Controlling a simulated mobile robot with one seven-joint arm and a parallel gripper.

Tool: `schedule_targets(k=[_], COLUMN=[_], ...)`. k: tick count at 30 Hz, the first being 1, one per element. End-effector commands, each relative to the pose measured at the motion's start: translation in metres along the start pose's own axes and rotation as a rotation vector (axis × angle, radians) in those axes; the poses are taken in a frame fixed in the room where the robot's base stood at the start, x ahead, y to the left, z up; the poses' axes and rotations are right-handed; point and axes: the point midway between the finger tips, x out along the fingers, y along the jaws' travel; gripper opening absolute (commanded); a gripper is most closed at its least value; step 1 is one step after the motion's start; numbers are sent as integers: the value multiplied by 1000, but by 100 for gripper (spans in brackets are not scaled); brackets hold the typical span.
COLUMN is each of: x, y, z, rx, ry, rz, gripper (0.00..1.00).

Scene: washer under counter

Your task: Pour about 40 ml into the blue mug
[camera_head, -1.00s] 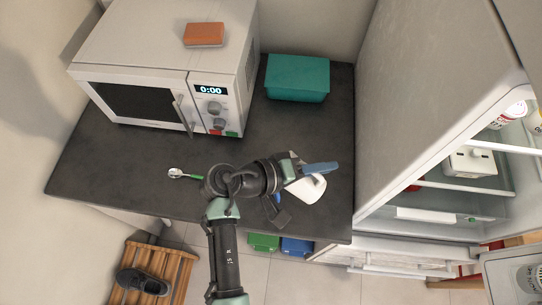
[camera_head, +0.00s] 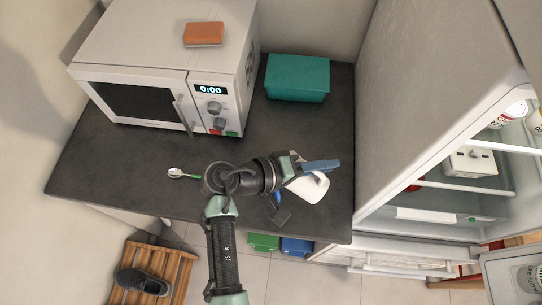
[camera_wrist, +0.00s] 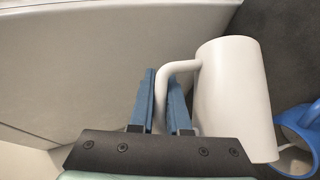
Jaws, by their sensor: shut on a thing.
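A white jug (camera_wrist: 235,95) with a loop handle fills the right middle of the wrist view. My gripper (camera_wrist: 162,85) is shut on the jug's handle, one blue finger on each side of it. In the head view the jug (camera_head: 310,190) is tilted, at the right front of the counter, partly behind my gripper (camera_head: 320,166). The blue mug (camera_wrist: 303,118) shows at the right edge of the wrist view, beside the jug and partly cut off. In the head view only a small blue patch of the mug (camera_head: 277,197) shows past my arm. I cannot see any liquid clearly.
The dark counter (camera_head: 150,155) has free room left of my arm. A spoon with a green part (camera_head: 181,174) lies there. A microwave (camera_head: 150,95) with an orange block (camera_head: 204,34) on top and a teal box (camera_head: 297,78) stand behind. The open fridge (camera_head: 430,110) borders the right.

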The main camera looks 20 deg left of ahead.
Motion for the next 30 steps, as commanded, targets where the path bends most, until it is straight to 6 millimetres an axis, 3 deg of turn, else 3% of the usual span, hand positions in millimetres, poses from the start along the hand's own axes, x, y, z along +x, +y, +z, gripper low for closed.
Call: schedule_targets(k=[21, 24, 26, 28, 30], x=[-1, 12, 14, 19, 29], y=[3, 0, 10, 6, -10], z=[0, 17, 23, 27, 32], rx=[-13, 119, 216, 310, 370], ry=[-5, 25, 52, 83, 103], rz=[15, -103, -186, -273, -327], gripper=[0, 0, 0, 0, 0])
